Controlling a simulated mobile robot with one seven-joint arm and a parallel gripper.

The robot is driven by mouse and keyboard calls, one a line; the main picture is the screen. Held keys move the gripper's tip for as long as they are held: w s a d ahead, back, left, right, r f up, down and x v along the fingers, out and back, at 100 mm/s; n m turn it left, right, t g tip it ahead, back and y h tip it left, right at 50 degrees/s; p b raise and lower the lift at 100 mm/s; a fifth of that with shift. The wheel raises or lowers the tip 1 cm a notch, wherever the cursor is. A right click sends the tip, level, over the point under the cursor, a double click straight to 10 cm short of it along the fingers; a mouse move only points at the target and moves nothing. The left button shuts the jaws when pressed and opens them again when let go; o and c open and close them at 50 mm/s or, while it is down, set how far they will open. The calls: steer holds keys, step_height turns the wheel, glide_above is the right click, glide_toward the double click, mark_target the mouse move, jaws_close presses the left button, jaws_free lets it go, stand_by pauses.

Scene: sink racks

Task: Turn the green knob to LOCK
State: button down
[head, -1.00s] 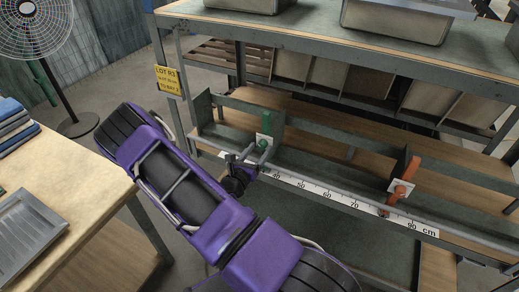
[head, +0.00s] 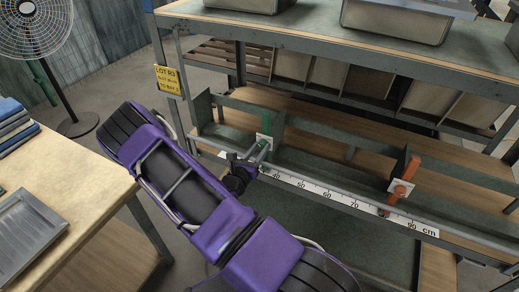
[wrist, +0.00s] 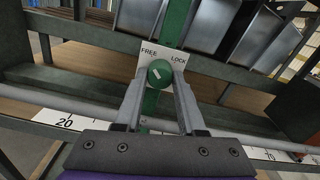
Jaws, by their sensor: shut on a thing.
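The green knob (wrist: 159,71) is round, with a short white mark on its face. It sits on a pale plate (wrist: 148,53) lettered FREE at upper left and LOCK at upper right, fixed to a green post (wrist: 173,22). The white mark looks slanted, but its exact setting is hard to read. My gripper (wrist: 160,80) is shut on the knob, one grey finger on each side. In the head view my gripper (head: 258,155) reaches the plate (head: 262,139) from the lower left, and the knob is mostly hidden by the fingers.
An orange knob (head: 399,191) on an orange post stands farther right along the rail. A centimetre scale (head: 330,200) runs along the front edge. A shelf with metal bins (head: 400,20) is above. A wooden table (head: 75,190) lies to the left.

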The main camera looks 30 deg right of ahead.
steer(key=m, duration=0.4)
steer(key=shift+m+b, duration=0.35)
steer(key=shift+m, duration=0.05)
steer(key=m+b, duration=0.1)
steer(key=m, duration=0.3)
steer(key=shift+w+m, duration=0.1)
steer(key=shift+m, duration=0.2)
steer(key=m+b, duration=0.2)
steer(key=m, duration=0.2)
steer(key=shift+m, duration=0.3)
steer(key=shift+m+b, duration=1.3)
steer(key=shift+m, duration=0.6)
steer(key=shift+r, duration=0.1)
steer(key=c, duration=0.5)
jaws_free()
